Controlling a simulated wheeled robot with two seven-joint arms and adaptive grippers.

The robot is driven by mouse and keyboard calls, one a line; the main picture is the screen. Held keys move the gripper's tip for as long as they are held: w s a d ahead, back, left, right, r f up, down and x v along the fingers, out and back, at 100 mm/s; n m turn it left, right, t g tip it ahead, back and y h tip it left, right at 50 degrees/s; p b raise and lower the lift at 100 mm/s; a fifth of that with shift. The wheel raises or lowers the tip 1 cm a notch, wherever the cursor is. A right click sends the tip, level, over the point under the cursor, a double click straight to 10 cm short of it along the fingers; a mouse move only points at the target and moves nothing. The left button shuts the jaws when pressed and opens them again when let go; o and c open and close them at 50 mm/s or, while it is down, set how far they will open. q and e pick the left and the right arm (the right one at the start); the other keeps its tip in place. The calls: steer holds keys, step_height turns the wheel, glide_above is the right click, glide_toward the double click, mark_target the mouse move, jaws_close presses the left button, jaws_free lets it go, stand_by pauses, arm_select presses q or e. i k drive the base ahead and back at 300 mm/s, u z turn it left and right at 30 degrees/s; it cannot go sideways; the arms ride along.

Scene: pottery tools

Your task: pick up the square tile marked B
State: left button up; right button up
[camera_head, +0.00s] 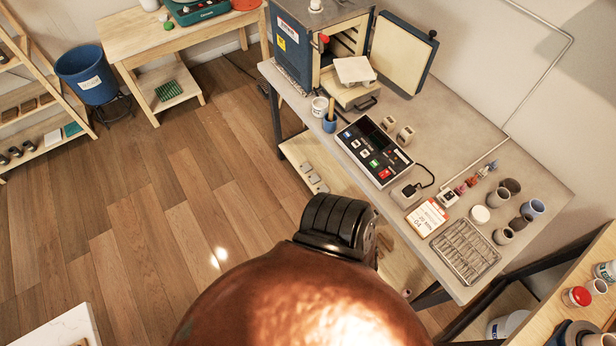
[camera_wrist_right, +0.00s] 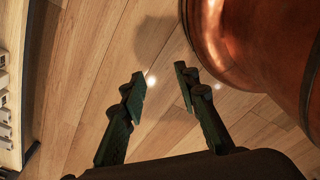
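Several small pale square pieces (camera_head: 310,174) lie in a row on the low wooden shelf under the grey worktable in the head view. Similar pieces (camera_wrist_right: 4,114) show at the left edge of the right wrist view. They are too small to read any letter, so I cannot tell which is marked B. My right gripper (camera_wrist_right: 162,84) is open and empty over the wood floor, with its two dark fingers apart. The pale pieces are off to its left in that view. My left gripper is not in view.
The grey worktable (camera_head: 550,190) holds a kiln (camera_head: 296,50) with its door open, a control box (camera_head: 374,152), a rack (camera_head: 465,252) and several jars. A blue bucket (camera_head: 86,75) stands at the left. The wood floor (camera_head: 150,190) between is clear.

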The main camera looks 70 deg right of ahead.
mark_target(314, 179)
steer(key=z, duration=0.5)
steer(key=i, duration=0.8)
steer(key=z, duration=1.15)
steer(key=i, duration=0.4)
steer(key=z, duration=0.4)
